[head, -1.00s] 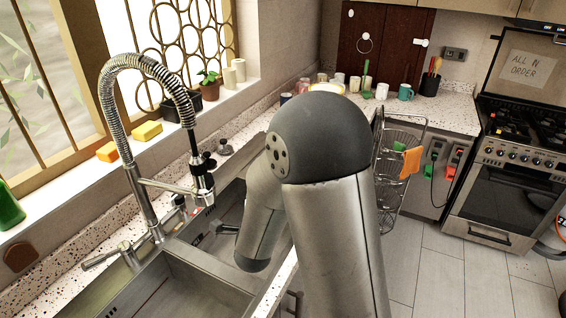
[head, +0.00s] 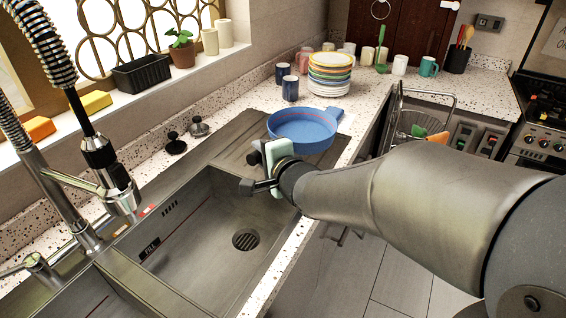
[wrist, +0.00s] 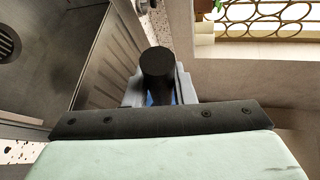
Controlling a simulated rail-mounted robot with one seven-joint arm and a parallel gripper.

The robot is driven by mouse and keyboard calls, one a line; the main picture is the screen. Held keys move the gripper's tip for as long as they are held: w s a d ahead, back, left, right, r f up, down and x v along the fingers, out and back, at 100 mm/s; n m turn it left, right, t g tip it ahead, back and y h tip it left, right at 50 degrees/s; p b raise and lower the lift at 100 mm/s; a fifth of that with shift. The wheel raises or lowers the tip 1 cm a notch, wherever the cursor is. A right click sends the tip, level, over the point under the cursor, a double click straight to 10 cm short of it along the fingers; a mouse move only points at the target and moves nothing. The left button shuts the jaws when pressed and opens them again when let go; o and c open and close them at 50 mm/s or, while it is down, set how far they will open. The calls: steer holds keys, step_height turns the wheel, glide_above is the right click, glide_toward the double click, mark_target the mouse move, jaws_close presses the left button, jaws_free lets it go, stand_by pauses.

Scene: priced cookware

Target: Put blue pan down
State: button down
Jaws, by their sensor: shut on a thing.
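The blue pan (head: 303,128) shows in the head view beyond the sink basin, at the far end of the drainboard (head: 232,142). It looks roughly level; I cannot tell whether its base touches the surface. My gripper (head: 252,170) is just on the near side of the pan, above the drainboard edge. The wrist view shows my gripper (wrist: 158,90) shut around a dark round handle end (wrist: 157,62), with a bit of blue between the fingers. The mint-green block on my wrist hides part of the pan in both views.
A stack of coloured plates (head: 330,73) stands just behind the pan, with dark blue mugs (head: 290,88) beside it. The sink basin (head: 205,225) is empty. A wire rack (head: 420,115) is at right. The tap (head: 110,180) stands at left.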

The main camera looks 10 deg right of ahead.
steer(key=shift+s+a+f+y+b, duration=0.3)
steer(key=shift+s+f+y+b, duration=0.1)
steer(key=shift+s+f+b, duration=0.15)
steer(key=shift+n, duration=0.3)
steer(key=w+f, duration=0.3)
steer(key=w, duration=0.1)
steer(key=w+f+b, duration=0.1)
steer(key=w+f, duration=0.2)
steer(key=w, duration=0.1)
steer(key=w+f, duration=0.3)
steer(key=w, duration=0.2)
steer(key=shift+b, duration=0.35)
steer(key=shift+w+f, duration=0.35)
steer(key=shift+f, duration=0.05)
step_height(320, 180, down, 3)
steer(key=c, duration=1.2)
jaws_free()
steer(key=shift+f, duration=0.1)
